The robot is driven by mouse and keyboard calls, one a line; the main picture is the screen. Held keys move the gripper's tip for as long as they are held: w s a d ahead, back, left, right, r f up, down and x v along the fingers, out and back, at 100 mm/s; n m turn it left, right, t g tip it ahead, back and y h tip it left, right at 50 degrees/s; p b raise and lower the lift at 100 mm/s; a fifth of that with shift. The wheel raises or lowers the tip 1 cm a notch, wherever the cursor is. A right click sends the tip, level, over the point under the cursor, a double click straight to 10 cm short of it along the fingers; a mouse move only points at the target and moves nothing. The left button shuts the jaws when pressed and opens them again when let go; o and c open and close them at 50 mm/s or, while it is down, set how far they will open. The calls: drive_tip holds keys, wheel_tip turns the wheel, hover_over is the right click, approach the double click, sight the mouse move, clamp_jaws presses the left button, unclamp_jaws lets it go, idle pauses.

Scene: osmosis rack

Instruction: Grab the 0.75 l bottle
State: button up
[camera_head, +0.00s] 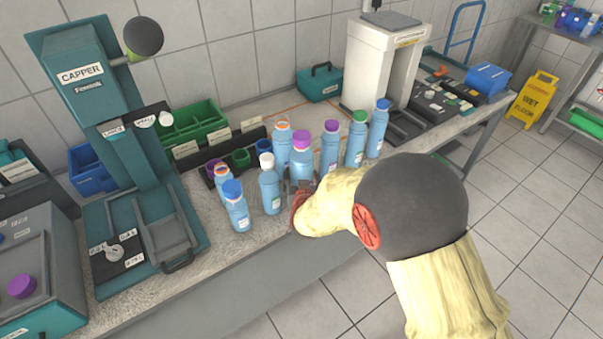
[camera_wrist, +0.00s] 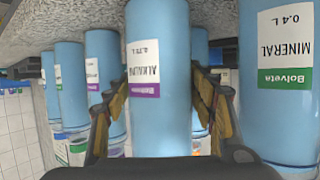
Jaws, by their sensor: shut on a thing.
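A light-blue bottle (camera_wrist: 158,115) stands between the fingers of my gripper (camera_wrist: 160,112) in the wrist view, which looks upside down. Its white label reads ALKALINE, with a purple band and what looks like 0.75 L. In the head view this appears to be the purple-capped bottle (camera_head: 301,158). My gripper (camera_head: 302,190) is shut around its body from the front right; my forearm and the fingers hide its lower part. I cannot tell whether its base touches the counter. A MINERAL 0.4 L bottle (camera_wrist: 280,100) stands close beside the gripper in the wrist view.
Other bottles stand close by: white-capped (camera_head: 269,190), blue-capped (camera_head: 236,208), another purple-capped (camera_head: 330,150), green-capped (camera_head: 356,140) and several more. A teal capper machine (camera_head: 85,90) stands at left. The white arch-shaped machine (camera_head: 365,65) is behind. Counter front edge is near my gripper.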

drive_tip(key=c, duration=0.4)
drive_tip(key=shift+r, duration=0.15)
clamp_jaws()
